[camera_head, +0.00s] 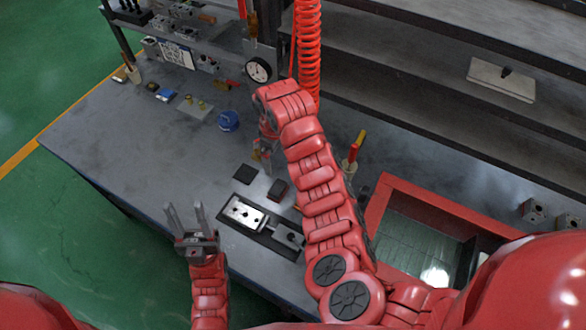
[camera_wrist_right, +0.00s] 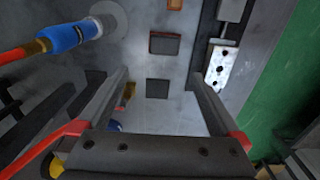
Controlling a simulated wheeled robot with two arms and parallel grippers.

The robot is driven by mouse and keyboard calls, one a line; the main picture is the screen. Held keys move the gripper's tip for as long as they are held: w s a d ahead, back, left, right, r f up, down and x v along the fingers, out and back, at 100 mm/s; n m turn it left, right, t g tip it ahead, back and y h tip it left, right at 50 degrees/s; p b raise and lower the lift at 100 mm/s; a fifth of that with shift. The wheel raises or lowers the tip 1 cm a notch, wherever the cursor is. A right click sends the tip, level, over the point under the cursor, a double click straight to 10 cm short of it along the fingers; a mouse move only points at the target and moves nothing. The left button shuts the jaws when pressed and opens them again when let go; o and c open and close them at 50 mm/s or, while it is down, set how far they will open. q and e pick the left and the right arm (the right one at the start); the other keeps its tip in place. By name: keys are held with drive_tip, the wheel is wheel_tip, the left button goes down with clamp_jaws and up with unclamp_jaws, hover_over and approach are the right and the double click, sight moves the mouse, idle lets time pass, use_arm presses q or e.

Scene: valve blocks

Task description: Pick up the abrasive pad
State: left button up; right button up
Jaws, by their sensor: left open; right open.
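A flat dark square, which looks like the abrasive pad (camera_head: 244,174), lies on the grey bench; it also shows in the right wrist view (camera_wrist_right: 158,89). A dark block with a brown edge (camera_head: 278,190) lies beside it, also in the right wrist view (camera_wrist_right: 164,43). My right gripper (camera_head: 262,152) is open and empty above the bench, just behind the pad. In the wrist view the pad appears between its fingers (camera_wrist_right: 159,76), apart from them. My left gripper (camera_head: 185,208) is open and empty near the bench's front edge.
A dark tray (camera_head: 228,222) holds metal valve blocks (camera_head: 243,213) in front of the pad. A red-rimmed bin (camera_head: 437,202) is at right. A blue round container (camera_head: 228,121), a gauge (camera_head: 258,69) and a red coiled hose (camera_head: 308,50) stand behind.

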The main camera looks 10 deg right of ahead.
drive_tip(key=b, duration=0.6)
hover_over(278, 187)
drive_tip(key=f, duration=0.9)
drive_tip(key=shift+s+d+f, duration=0.15)
drive_tip(key=shift+d+f, duration=0.05)
drive_tip(key=shift+f, duration=0.95)
drive_tip(key=shift+a+f, duration=0.15)
drive_tip(key=shift+f, duration=0.1)
wheel_tip(278, 187, down, 4)
drive_tip(key=shift+a+r+p, duration=0.1)
drive_tip(key=shift+r+p, duration=0.1)
drive_tip(key=shift+p, duration=1)
drive_tip(key=shift+f, duration=0.6)
drive_tip(key=c, duration=1)
drive_tip(key=shift+r, duration=0.2)
